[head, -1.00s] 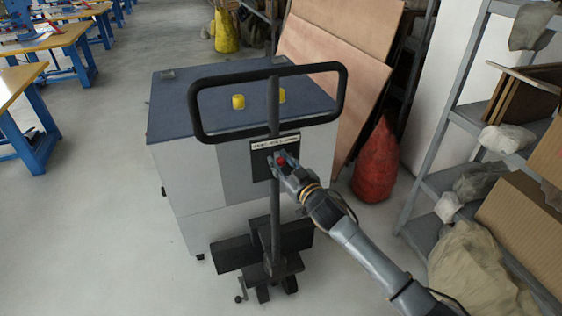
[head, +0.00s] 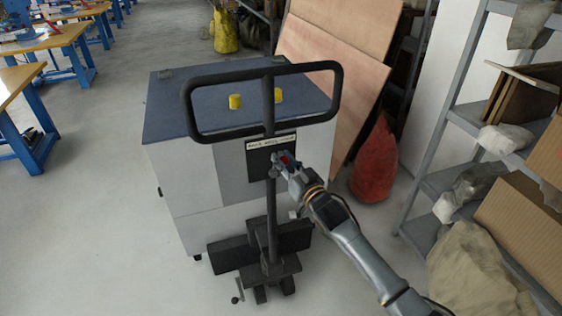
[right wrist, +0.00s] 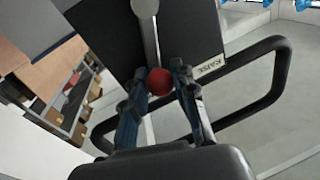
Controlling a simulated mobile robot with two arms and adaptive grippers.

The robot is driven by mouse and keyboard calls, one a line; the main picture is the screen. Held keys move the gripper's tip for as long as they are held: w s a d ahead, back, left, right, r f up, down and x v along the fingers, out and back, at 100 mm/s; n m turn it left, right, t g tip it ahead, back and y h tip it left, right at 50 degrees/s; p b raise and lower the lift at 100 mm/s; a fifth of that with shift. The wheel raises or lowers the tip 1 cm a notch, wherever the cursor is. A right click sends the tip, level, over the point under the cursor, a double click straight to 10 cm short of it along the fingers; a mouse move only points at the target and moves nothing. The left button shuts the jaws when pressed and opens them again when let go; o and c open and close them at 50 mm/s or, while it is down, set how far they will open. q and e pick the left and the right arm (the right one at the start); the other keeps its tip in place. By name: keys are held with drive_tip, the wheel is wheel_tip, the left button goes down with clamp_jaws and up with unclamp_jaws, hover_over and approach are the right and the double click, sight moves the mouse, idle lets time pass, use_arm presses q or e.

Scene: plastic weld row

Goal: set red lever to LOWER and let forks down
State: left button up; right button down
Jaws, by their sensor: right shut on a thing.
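The red lever's round knob (head: 285,160) stands in front of a black plate (head: 258,165) on the pallet truck, right of its upright post. My right gripper (head: 286,167) is shut on it. In the right wrist view, the red knob (right wrist: 160,82) sits between the two fingertips (right wrist: 158,88). A white label strip (head: 271,142) tops the plate; the wrist view shows the word RAISE on it (right wrist: 209,66). The truck's black handle loop (head: 188,110) stands upright. The forks are hidden behind the truck's base (head: 268,268). My left gripper is not in view.
A grey cabinet-like box with a blue top (head: 165,115) and two yellow knobs stands behind the truck. A red sack (head: 375,165) and leaning boards (head: 335,65) are behind right. Metal shelving (head: 435,140) lines the right side. The floor at left is open.

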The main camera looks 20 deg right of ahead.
drive_tip(key=shift+d+f+m+h+b, duration=0.2)
drive_tip(key=shift+d+m, duration=0.2)
drive_tip(key=shift+m, duration=0.3)
drive_tip(key=shift+d+f+m+h+b, duration=0.1)
drive_tip(key=shift+d+f+m, duration=0.2)
drive_tip(key=shift+m, duration=0.4)
drive_tip(key=shift+d, duration=0.1)
drive_tip(key=c, duration=1.1)
unclamp_jaws()
drive_tip(key=shift+o, duration=0.2)
drive_tip(key=v, duration=1.2)
drive_tip(key=shift+f, duration=0.15)
drive_tip(key=shift+w+d, duration=0.1)
